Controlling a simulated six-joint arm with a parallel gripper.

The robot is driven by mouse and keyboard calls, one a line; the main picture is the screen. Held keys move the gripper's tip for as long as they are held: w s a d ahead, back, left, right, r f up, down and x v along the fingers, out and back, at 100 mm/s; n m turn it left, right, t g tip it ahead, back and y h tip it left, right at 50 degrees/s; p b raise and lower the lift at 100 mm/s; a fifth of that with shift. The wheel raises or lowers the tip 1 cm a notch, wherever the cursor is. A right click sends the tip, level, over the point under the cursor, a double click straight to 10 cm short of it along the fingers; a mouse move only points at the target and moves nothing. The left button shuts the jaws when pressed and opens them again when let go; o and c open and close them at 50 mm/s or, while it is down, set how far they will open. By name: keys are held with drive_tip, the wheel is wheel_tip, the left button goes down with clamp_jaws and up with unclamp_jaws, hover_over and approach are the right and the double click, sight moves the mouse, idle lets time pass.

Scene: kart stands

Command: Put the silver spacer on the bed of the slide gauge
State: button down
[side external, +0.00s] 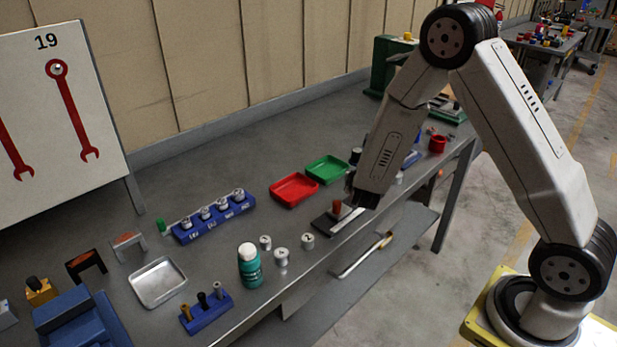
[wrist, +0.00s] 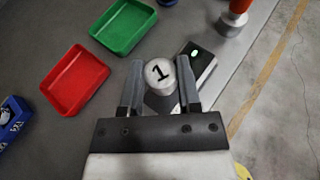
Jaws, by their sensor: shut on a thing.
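In the wrist view my gripper (wrist: 158,72) is shut on the silver spacer (wrist: 160,73), a round piece with a black 1 on top. A dark device with a pale metal strip and a green spot, apparently the slide gauge (wrist: 203,62), lies just right of the spacer. In the side external view the gauge (side external: 350,217) has a dark base, a light strip and a red-brown upright part, near the table's front edge. My gripper (side external: 362,197) is just above its right end. The spacer is not clear there; I cannot tell whether it touches the gauge.
A red tray (side external: 293,189) and a green tray (side external: 326,169) lie behind the gauge. Several silver pieces stand in a blue rack (side external: 214,224). Loose silver cylinders (side external: 308,241) and a green bottle (side external: 249,266) stand left of the gauge. A red-and-silver object (wrist: 234,18) stands beyond it.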

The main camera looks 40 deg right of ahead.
drive_tip(key=shift+f, duration=1.8)
drive_tip(key=shift+f, duration=1.75)
drive_tip(key=shift+f, duration=0.1)
drive_tip(key=c, duration=0.6)
unclamp_jaws()
drive_tip(key=v, duration=1.2)
drive_tip(key=shift+a, duration=0.1)
